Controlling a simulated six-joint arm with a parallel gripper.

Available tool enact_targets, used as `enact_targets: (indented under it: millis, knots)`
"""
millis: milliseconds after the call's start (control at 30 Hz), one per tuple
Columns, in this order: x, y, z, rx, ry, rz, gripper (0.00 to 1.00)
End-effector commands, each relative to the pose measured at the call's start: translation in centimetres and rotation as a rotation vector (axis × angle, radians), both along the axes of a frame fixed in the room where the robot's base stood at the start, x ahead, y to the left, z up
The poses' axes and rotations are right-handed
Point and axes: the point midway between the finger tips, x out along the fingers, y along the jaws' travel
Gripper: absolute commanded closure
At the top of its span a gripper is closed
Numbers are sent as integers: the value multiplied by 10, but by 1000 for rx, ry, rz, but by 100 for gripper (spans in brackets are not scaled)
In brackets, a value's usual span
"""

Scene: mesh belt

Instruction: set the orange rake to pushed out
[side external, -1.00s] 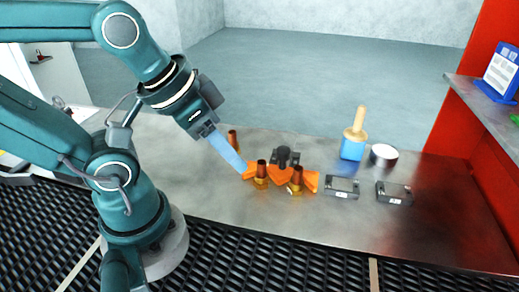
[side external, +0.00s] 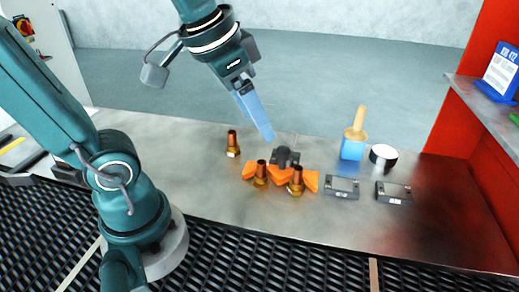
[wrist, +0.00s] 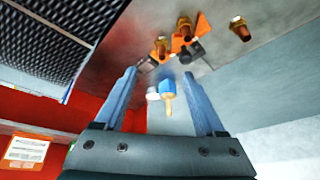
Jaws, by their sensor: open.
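The orange rake (side external: 311,180) lies low on the metal table, a zigzag orange piece partly hidden by copper fittings (side external: 261,173) in front of it. A dark block (side external: 285,157) sits right behind it. In the wrist view the orange rake (wrist: 177,44) shows near the top, beyond the fingertips. My gripper (side external: 267,134) is open and empty, with its blue fingers tilted down, above and behind the rake. The wrist view shows the two fingers of my gripper (wrist: 160,75) spread apart. I cannot tell from these views how far the rake is pushed out.
Another copper fitting (side external: 232,146) stands to the left. A blue brush (side external: 352,149) with a wooden handle, a white-topped round item (side external: 383,156) and two dark boxes (side external: 341,189) (side external: 394,193) are to the right. A mesh belt (side external: 300,262) runs along the front.

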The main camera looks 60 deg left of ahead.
Motion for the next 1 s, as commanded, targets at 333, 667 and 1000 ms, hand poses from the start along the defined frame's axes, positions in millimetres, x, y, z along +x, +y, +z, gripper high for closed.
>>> enact_targets:
  millis: [333,667,1000]
  knots:
    - [79,33,-18,8,201,17,28]
    - [118,65,-79,-25,371,69,28]
    - [114,70,-116,-39,424,88,28]
